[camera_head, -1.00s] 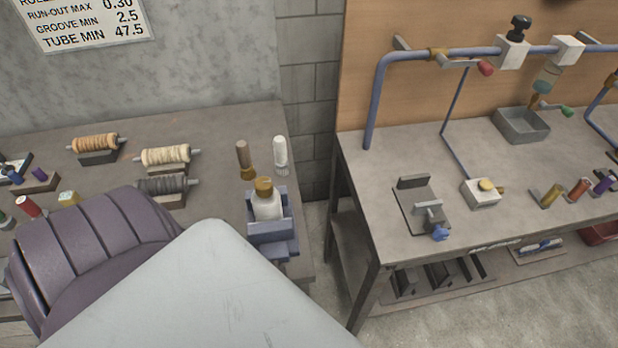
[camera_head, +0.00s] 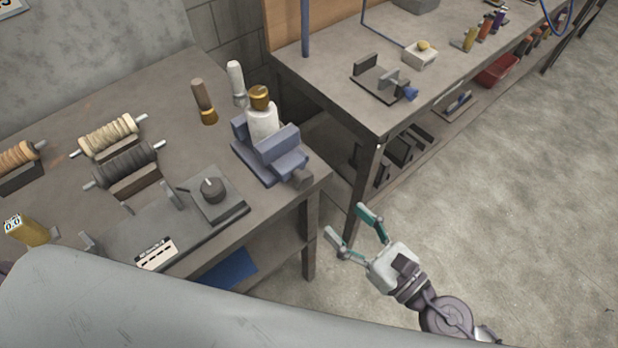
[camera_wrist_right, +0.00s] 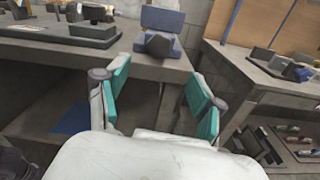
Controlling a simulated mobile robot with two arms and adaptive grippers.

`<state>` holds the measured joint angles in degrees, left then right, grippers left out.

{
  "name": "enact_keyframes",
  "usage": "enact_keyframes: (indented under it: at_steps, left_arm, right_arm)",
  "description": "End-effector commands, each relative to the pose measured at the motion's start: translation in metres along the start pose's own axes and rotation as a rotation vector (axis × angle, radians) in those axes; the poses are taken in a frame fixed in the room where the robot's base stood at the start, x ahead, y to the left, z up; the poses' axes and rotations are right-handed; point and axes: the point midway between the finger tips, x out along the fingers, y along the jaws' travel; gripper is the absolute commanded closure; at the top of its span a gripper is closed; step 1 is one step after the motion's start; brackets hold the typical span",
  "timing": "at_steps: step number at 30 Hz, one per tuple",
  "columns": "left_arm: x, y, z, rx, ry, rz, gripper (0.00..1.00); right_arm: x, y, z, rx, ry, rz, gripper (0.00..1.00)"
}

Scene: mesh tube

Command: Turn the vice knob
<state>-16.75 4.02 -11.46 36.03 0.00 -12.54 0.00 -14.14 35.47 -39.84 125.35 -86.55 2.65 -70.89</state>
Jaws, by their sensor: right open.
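A blue-grey vice (camera_head: 262,150) stands at the right front corner of the left bench, with a white bottle (camera_head: 262,118) with a brown cap between its jaws. Its dark round knob (camera_head: 302,178) sticks out at the bench's front edge. In the right wrist view the knob (camera_wrist_right: 158,43) shows end-on below the vice (camera_wrist_right: 162,18), ahead of the gap between the fingers. My right gripper (camera_head: 349,226) is open and empty, in front of and lower right of the knob, apart from it. It also shows in the wrist view (camera_wrist_right: 158,90). My left gripper is out of view.
The left bench (camera_head: 160,80) also holds yarn spools (camera_head: 125,162), a dial block (camera_head: 213,190) and two upright tools (camera_head: 203,100). The right bench (camera_head: 325,75) carries a small clamp with a blue knob (camera_head: 410,93). Open floor (camera_head: 500,200) lies around my right gripper.

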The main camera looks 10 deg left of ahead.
Motion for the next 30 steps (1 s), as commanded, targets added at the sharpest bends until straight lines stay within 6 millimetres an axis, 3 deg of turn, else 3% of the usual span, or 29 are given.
enact_keyframes:
  at_steps: [1, 4, 9, 15, 21, 29, 30]
  left_arm:
    - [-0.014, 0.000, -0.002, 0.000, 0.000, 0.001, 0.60]
    - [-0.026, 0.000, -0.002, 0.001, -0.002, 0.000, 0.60]
    - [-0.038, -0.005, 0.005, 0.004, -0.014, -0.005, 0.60]
    - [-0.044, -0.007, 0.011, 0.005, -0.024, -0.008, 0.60]
    - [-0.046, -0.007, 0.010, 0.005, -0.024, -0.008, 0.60]
    - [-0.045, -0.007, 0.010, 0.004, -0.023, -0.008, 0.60]
    - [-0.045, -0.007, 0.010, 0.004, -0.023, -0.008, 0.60]
  right_arm:
    - [0.012, 0.000, 0.008, 0.002, -0.004, -0.002, 0.33]
    - [0.035, 0.000, 0.009, 0.003, -0.005, -0.001, 0.33]
    - [0.070, 0.000, 0.005, 0.006, -0.003, -0.002, 0.33]
    - [0.099, -0.001, 0.002, 0.006, -0.002, -0.002, 0.33]
    - [0.111, -0.001, 0.001, 0.006, 0.000, -0.002, 0.33]
    - [0.111, -0.001, 0.000, 0.006, 0.000, -0.002, 0.33]
    - [0.111, -0.001, 0.000, 0.006, 0.000, -0.002, 0.39]
